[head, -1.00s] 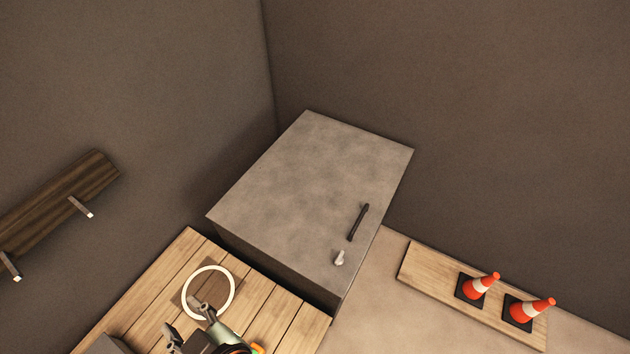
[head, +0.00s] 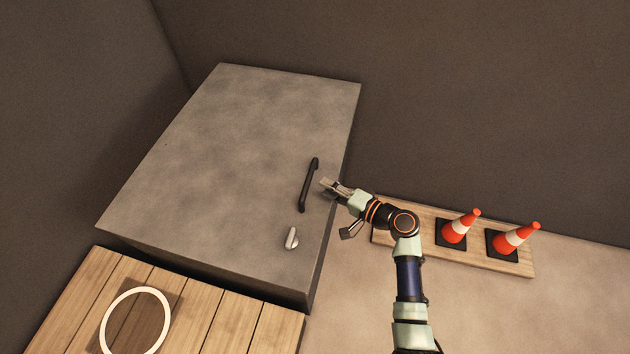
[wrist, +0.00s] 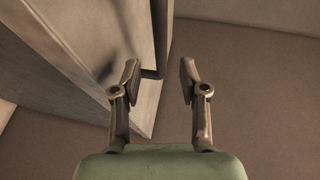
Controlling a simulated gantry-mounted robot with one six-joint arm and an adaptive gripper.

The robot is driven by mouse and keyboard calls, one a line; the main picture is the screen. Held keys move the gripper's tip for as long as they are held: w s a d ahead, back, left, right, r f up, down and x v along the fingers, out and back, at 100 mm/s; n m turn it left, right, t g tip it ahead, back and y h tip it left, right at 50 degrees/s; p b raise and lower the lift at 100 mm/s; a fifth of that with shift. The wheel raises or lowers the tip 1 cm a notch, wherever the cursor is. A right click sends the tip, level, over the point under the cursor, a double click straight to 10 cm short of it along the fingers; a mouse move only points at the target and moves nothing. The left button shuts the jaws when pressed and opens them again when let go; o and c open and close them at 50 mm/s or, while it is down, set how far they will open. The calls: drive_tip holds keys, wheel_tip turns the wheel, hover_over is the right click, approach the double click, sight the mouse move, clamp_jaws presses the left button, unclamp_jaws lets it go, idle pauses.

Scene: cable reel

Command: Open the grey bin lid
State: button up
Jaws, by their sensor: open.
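The grey bin (head: 270,280) stands in the corner with its lid (head: 210,150) lying shut as its top. A black bar handle (head: 305,190) is on the lid near its right edge, and a small pale latch knob (head: 291,238) sits in front of it. My gripper (head: 336,208) is open and empty, just to the right of the handle and beside the lid's edge. In the wrist view, the dark handle (wrist: 161,35) shows beyond the gap between my open fingers (wrist: 160,77). I cannot tell the exact distance to it.
A wooden board with two orange cones (head: 457,227) (head: 513,238) lies to the right of my gripper. Wooden planks (head: 235,310) with a white ring (head: 107,320) are in front of the bin. Walls rise behind and left.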

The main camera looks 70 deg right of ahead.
sight(309, 177)
drive_tip(key=shift+s+d, duration=0.1)
drive_tip(key=shift+d, duration=0.1)
drive_tip(key=shift+a, duration=0.1)
drive_tip(key=b+x, duration=0.1)
drive_tip(key=x, duration=0.7)
drive_tip(key=shift+r, duration=0.1)
clamp_jaws()
